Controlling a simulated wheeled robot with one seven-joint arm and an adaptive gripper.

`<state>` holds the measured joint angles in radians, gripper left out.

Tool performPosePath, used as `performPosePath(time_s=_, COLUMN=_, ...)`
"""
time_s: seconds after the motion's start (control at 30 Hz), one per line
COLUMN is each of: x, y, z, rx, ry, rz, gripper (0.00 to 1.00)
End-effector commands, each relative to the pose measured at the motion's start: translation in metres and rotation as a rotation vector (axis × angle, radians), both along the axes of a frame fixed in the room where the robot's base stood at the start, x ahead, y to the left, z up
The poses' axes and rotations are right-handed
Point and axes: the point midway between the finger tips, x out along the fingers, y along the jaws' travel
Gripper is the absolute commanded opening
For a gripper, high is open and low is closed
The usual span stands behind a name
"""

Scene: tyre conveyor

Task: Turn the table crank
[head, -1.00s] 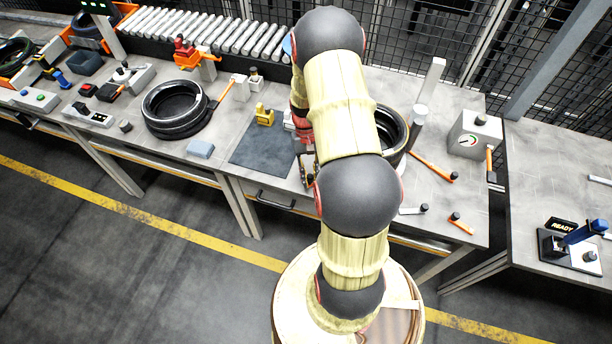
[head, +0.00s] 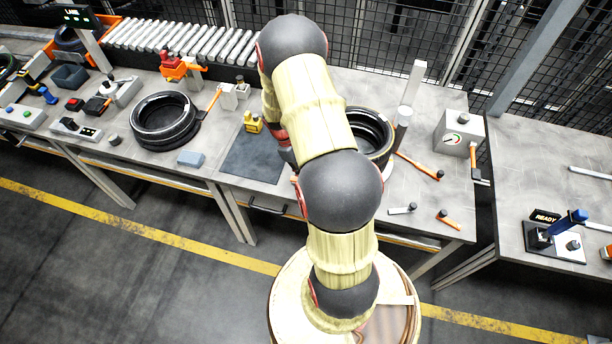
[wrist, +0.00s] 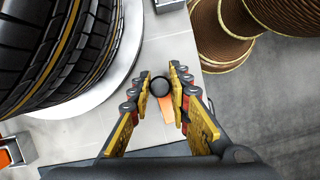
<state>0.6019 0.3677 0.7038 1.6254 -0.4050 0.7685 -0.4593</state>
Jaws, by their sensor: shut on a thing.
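In the wrist view my gripper (wrist: 160,76) is shut on a dark round knob (wrist: 160,87). A short orange crank arm (wrist: 166,108) shows beneath the knob, between the fingers. The crank is at the grey table's front edge, beside a white round turntable (wrist: 78,109). A large tyre (wrist: 50,45) with a yellow stripe stands on the turntable. In the head view this tyre (head: 372,116) shows partly behind my arm. My gripper and the held knob are hidden behind my arm there.
Tools with orange handles (head: 420,166) and a gauge box (head: 459,132) are to the right on the table (head: 430,195). Another tyre (head: 165,118) lies to the left, near a dark mat (head: 245,160). A roller conveyor (head: 180,38) runs behind.

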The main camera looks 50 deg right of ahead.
Motion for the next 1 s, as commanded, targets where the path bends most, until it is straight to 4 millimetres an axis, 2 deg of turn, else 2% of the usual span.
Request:
performPosePath(time_s=0.3, x=0.0025, y=-0.0039, z=-0.0002, rx=0.000, ry=-0.001, rz=0.096, gripper=0.00)
performPosePath(time_s=0.77, x=0.0029, y=-0.0044, z=-0.0003, rx=0.000, ry=-0.001, rz=0.110, gripper=0.00)
performPosePath(time_s=0.8, x=0.0029, y=-0.0044, z=-0.0003, rx=0.000, ry=-0.001, rz=0.110, gripper=0.19)
performPosePath(time_s=1.0, x=0.0028, y=-0.0044, z=-0.0002, rx=0.000, ry=0.000, rz=0.109, gripper=0.31)
